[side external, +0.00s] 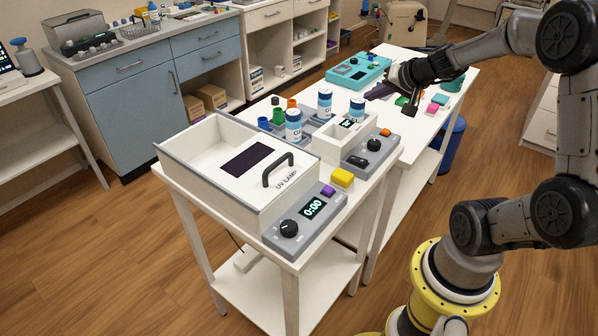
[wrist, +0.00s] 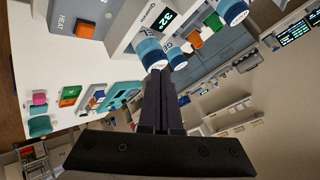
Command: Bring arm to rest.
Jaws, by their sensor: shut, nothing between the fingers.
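My gripper (side external: 393,84) is in the air over the far part of the white table, near the teal device. Its fingers are shut with nothing between them. In the wrist view the two dark fingers of my gripper (wrist: 161,100) lie side by side, pointing towards several white-and-blue bottles. My arm reaches in from the right and is held clear of the table top in the side view.
The UV lamp box (side external: 262,170) stands on the near table. White-and-blue bottles (side external: 293,125) stand behind it, beside a small heater unit (side external: 368,145). The teal device (side external: 357,73) and small coloured blocks (side external: 438,100) are near my gripper. A blue bin (side external: 451,138) stands on the floor.

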